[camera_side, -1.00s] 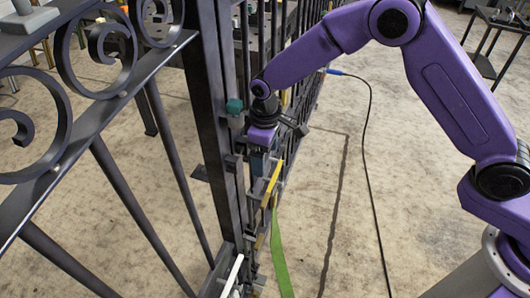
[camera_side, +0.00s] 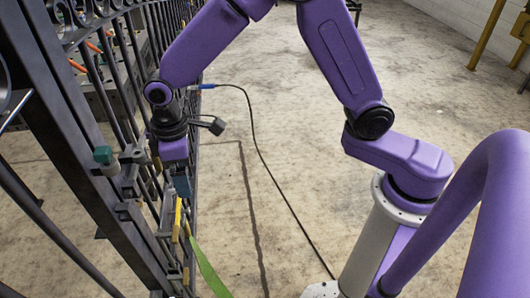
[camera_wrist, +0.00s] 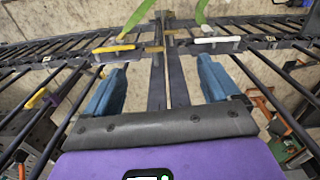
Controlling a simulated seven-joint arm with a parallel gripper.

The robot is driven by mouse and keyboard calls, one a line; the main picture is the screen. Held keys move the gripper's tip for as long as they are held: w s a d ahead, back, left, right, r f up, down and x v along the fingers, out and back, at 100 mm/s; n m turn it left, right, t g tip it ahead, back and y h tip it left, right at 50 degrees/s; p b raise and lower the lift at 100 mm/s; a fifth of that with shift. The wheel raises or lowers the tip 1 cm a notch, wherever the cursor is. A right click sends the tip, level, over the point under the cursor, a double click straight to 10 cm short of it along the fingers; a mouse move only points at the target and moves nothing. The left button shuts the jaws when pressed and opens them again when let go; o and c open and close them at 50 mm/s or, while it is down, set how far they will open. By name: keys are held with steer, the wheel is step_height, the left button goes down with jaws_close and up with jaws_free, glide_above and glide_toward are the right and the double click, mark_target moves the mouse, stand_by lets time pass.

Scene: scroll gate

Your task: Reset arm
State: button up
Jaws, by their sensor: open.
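My gripper (camera_side: 181,184) hangs pointing down beside the dark metal gate (camera_side: 72,130) in the side view. In the wrist view its two blue fingers (camera_wrist: 160,88) stand wide apart with nothing between them touching both. The gate's bars and its central uprights (camera_wrist: 158,80) run below and between the fingers. A yellow handle (camera_wrist: 113,48) lies beyond the left finger and a white handle (camera_wrist: 217,40) beyond the right one. The yellow handle also shows in the side view (camera_side: 177,220), below my gripper. I cannot tell whether a finger touches the gate.
A teal knob (camera_side: 103,155) sticks out from the gate post, left of my gripper. A green strap (camera_side: 207,268) hangs below the yellow handle. A black cable (camera_side: 262,155) crosses the floor. The concrete floor (camera_side: 300,190) right of the gate is mostly clear.

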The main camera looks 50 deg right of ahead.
steer(key=s+d+r+n, duration=0.1)
steer(key=s+d+r, duration=0.2)
steer(key=s+d, duration=0.7)
steer(key=s+d+r+n, duration=0.1)
steer(key=s+d+r, duration=0.3)
steer(key=s+d, duration=0.6)
steer(key=s, duration=0.4)
steer(key=shift+s+d+n, duration=0.2)
steer(key=shift+s+n, duration=0.1)
